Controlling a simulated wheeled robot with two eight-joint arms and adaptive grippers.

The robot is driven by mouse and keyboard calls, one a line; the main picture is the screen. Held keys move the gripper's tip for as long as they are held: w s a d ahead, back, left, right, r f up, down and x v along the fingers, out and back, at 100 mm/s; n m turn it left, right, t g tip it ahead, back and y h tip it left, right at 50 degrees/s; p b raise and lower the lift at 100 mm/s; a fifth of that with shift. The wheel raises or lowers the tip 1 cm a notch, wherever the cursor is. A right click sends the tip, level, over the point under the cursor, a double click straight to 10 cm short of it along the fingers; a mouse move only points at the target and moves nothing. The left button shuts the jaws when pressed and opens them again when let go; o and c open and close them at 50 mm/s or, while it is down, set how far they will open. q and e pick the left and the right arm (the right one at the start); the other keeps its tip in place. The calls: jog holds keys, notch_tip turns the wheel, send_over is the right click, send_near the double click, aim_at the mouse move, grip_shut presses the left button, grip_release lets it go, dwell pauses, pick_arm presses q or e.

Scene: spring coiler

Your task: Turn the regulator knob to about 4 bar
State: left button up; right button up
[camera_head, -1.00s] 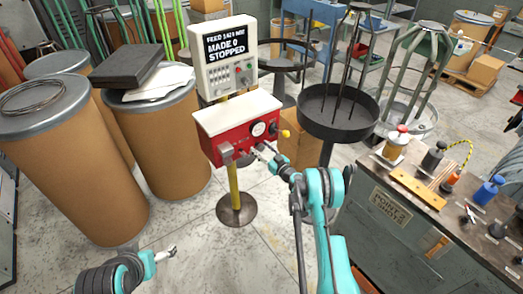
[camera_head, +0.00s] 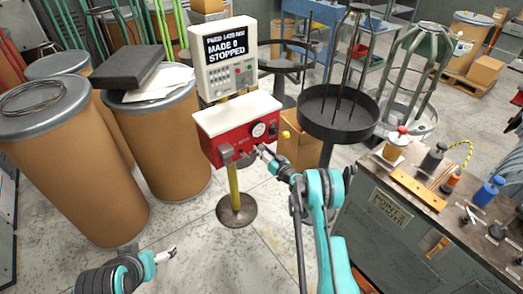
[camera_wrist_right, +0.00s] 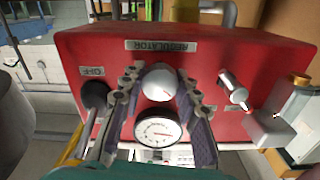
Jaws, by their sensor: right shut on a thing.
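The red regulator box (camera_head: 236,138) stands on a yellow post under the display panel. In the right wrist view its front appears upside down, with the round pale regulator knob (camera_wrist_right: 160,84) below the REGULATOR label. My right gripper (camera_wrist_right: 160,90) has its two dark padded fingers on either side of the knob, shut on it. The pressure gauge (camera_wrist_right: 157,130) shows beside the knob, between the fingers; its reading is too small to make out. The gauge also shows in the head view (camera_head: 258,129). My left gripper (camera_head: 167,254) is away at lower left, small, its opening unclear.
The display panel (camera_head: 226,62) reads "MADE 0 STOPPED". In the right wrist view, a black knob (camera_wrist_right: 95,95) by the OFF label and a metal toggle (camera_wrist_right: 234,88) flank the fingers. A black round tray (camera_head: 338,112) stands right of the box, brown drums at left.

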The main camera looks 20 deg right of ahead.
jog(key=m, duration=0.4)
jog(key=shift+m, duration=0.3)
jog(key=m, duration=0.3)
jog(key=shift+m, duration=0.4)
jog(key=m, duration=0.4)
jog(key=shift+m, duration=2.1)
jog(key=o, duration=1.2)
jog(key=shift+s+d, duration=0.1)
